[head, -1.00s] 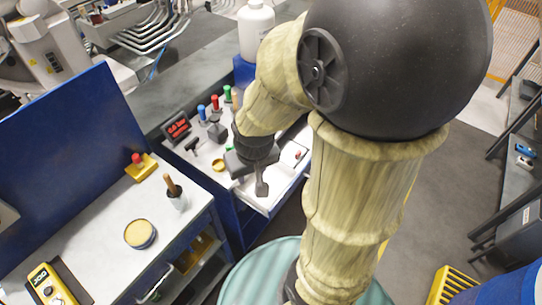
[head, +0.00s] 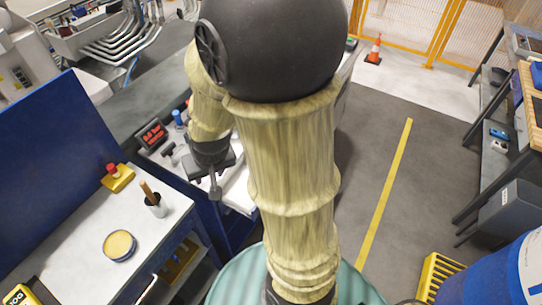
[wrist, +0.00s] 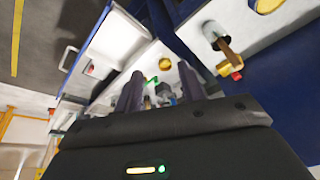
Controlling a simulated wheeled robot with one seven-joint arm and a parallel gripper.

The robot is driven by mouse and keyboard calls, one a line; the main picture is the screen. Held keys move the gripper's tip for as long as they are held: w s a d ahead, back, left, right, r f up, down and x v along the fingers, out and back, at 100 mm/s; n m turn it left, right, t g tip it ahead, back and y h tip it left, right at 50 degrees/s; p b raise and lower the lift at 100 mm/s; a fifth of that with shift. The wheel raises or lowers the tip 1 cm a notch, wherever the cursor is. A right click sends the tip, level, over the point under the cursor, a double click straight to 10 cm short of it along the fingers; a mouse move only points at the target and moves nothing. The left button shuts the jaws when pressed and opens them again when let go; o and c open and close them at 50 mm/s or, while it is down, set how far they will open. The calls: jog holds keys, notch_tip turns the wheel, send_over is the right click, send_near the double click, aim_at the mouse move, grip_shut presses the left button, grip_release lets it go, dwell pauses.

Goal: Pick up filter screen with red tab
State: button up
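My gripper (head: 215,188) hangs over the far end of the bench, by the white drawer or tray, in the head view. In the wrist view its two dark fingers (wrist: 160,82) stand apart with nothing clearly held between them. I cannot make out a filter screen with a red tab for certain. A small piece with red on it (wrist: 91,70) lies in the white drawer (wrist: 112,42) in the wrist view, left of the fingers; it is too small to identify. My arm hides part of the drawer area in the head view.
On the near bench are a round yellow-topped tin (head: 119,245), a brush in a cup (head: 156,206) and a yellow box with a red button (head: 117,177). A red-and-black display (head: 151,134) stands behind. A blue panel (head: 66,145) rises left.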

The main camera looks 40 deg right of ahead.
jog(key=w+d+f+m+t+h+b, duration=0.2)
jog(key=w+d+f+m+h+b, duration=0.35)
jog(key=w+f, duration=0.7)
jog(key=s+d+f+m+g+h+b, duration=0.1)
jog(key=s+d+f+m+h+b, duration=0.1)
jog(key=d+f+m+h+b, duration=0.4)
jog(key=d+f, duration=0.5)
jog(key=d, duration=0.2)
jog(key=shift+d, duration=0.2)
jog(key=shift+s+d, duration=0.1)
jog(key=p+x, duration=0.1)
jog(key=x, duration=1.1)
jog(key=shift+d, duration=0.1)
